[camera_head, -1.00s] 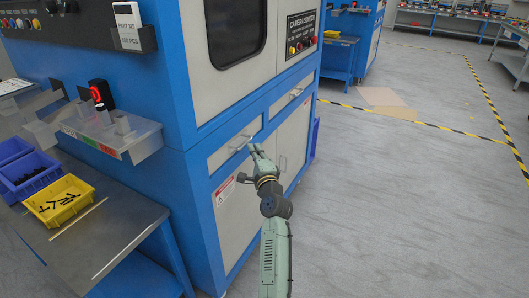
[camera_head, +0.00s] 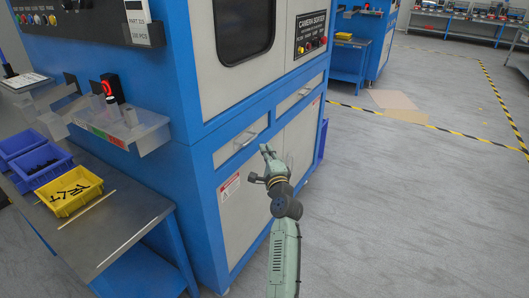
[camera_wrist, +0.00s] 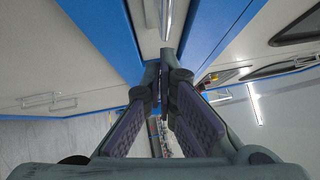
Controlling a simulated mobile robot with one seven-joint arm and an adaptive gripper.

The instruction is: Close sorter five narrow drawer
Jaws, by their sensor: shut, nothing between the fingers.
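The blue and white sorter (camera_head: 190,125) has two narrow drawers in a row below its window. The nearer narrow drawer (camera_head: 228,160) has a metal handle (camera_head: 248,139); the farther drawer (camera_head: 290,102) also has a handle. Both fronts look about flush with the body, though a small gap would be hard to see. My gripper (camera_head: 266,149) is shut and empty, just right of the nearer handle and seemingly apart from it. In the wrist view my fingertips (camera_wrist: 165,56) point at a drawer front (camera_wrist: 147,32) with a handle (camera_wrist: 166,16).
Cabinet doors (camera_head: 240,215) lie below the drawers. A clear tray (camera_head: 125,130) juts from the sorter at left. A metal table (camera_head: 120,225) with a yellow bin (camera_head: 70,192) and blue bins stands at front left. The grey floor (camera_head: 400,210) at right is open.

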